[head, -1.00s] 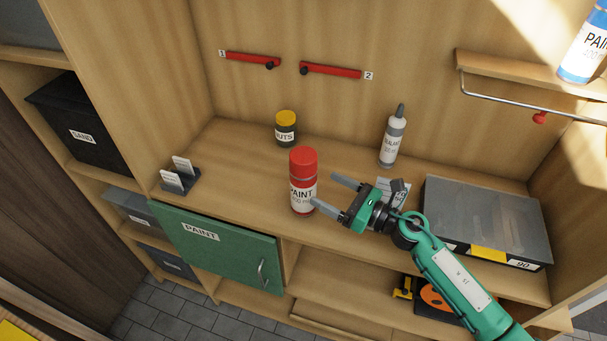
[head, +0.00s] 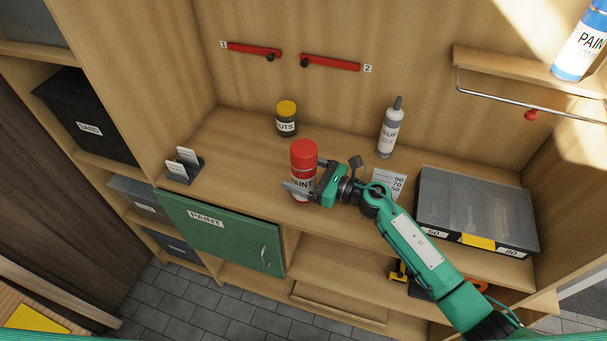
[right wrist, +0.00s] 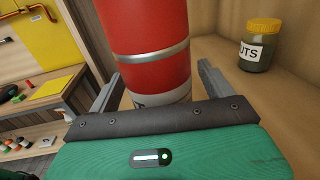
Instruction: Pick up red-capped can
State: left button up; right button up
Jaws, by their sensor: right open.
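The red-capped can (head: 303,156) stands upright on the workbench, with a white PAINT label on its lower part. In the right wrist view the can (right wrist: 145,40) rises between the two fingers, its red body crossed by a silver band. My right gripper (head: 304,176) is open, with one finger on each side of the can. The right gripper (right wrist: 158,88) shows a gap between each finger and the can in the wrist view. Its palm hides the can's lower part there. My left gripper is not in view.
A yellow-lidded NUTS jar (head: 286,118) stands behind the can. A sealant bottle (head: 390,128) stands at the back right. A grey case (head: 478,205) lies at the right. A small card holder (head: 184,166) is at the left. A green PAINT door (head: 225,232) is below.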

jog(key=shift+c, duration=0.2)
jog(key=c, duration=1.3)
jog(key=shift+o, duration=0.2)
jog(key=shift+r, duration=0.1)
notch_tip(320, 180, up, 20)
jog(key=shift+d+p, duration=0.15)
jog(key=shift+p, duration=0.3)
